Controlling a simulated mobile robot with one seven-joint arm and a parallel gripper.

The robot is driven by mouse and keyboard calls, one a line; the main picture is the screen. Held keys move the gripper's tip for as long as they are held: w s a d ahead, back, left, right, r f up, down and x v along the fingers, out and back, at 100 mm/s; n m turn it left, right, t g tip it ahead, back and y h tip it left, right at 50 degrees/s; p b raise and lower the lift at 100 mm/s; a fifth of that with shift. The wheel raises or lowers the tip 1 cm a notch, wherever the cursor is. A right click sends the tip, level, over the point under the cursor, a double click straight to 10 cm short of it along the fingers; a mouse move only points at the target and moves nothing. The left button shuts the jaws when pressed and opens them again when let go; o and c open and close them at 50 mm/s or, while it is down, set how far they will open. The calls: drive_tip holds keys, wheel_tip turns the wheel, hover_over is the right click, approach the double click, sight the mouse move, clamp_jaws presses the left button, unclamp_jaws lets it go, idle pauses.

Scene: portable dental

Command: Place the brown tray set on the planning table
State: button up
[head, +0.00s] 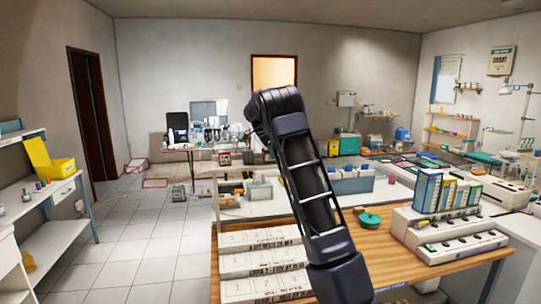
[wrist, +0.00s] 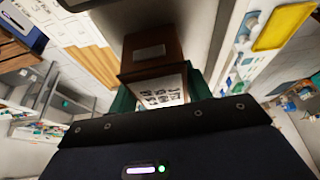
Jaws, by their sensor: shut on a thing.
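In the wrist view, my gripper (wrist: 160,95) is shut on the brown tray set (wrist: 152,50), with dark green fingers at both sides of it. The tray set is a brown box-like piece with a pale card of small dark pictures (wrist: 160,92) on the side near the palm. In the head view my arm rises across the middle and hides part of the room; the gripper and tray set do not show there. A wood-topped table (head: 400,262) stands in front at right. I cannot tell which table is the planning table.
White labelled boxes (head: 262,262) and blue-yellow boxes (head: 445,190) crowd the wooden table. A green round item (head: 369,218) lies near my arm. A cluttered desk (head: 205,146) stands at the back. A shelf with a yellow bin (head: 60,168) is at left.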

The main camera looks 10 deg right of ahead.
drive_tip(key=shift+f, duration=0.45)
drive_tip(key=shift+f, duration=0.1)
drive_tip(key=o, duration=1.1)
